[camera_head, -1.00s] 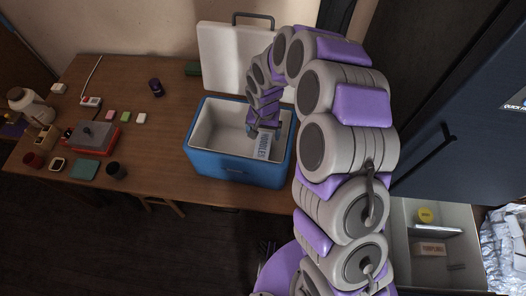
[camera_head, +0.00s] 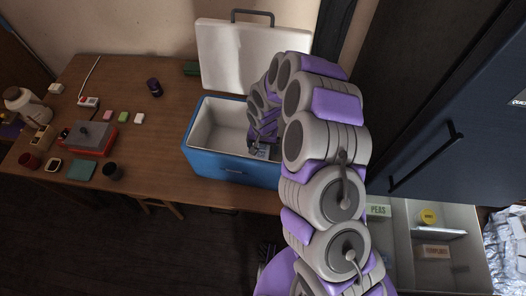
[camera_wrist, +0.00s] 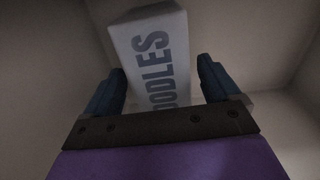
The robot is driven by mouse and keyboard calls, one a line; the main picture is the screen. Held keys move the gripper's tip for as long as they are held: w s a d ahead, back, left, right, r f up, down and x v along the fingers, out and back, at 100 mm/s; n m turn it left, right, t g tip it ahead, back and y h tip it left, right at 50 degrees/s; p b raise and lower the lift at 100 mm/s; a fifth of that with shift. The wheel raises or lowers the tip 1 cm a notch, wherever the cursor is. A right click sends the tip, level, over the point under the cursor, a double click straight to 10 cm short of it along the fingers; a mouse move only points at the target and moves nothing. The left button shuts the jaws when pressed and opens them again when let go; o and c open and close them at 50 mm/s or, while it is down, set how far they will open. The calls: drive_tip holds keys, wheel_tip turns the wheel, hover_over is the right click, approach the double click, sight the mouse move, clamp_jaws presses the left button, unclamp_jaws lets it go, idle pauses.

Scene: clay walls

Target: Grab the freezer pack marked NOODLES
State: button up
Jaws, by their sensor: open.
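The freezer pack marked NOODLES (camera_wrist: 155,62) is a pale box with dark lettering. In the wrist view it stands between the two dark fingers of my gripper (camera_wrist: 162,82), with a gap visible on the right side and its left side close to the left finger. My gripper is open. In the head view my arm reaches down into the blue cooler (camera_head: 232,167), whose white lid stands open behind it. The pack and fingertips are mostly hidden by my arm there.
An open freezer drawer (camera_head: 400,262) at the right holds a pack reading PEAS (camera_head: 378,210), a yellow round tub (camera_head: 428,217) and another box (camera_head: 434,251). The wooden table's left side carries a red-and-grey appliance (camera_head: 88,138), cups and small items. Cooler walls surround my gripper.

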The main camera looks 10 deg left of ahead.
drive_tip(key=shift+a, duration=0.15)
drive_tip(key=shift+c, duration=1.3)
drive_tip(key=shift+r, duration=0.1)
drive_tip(key=c, duration=1.1)
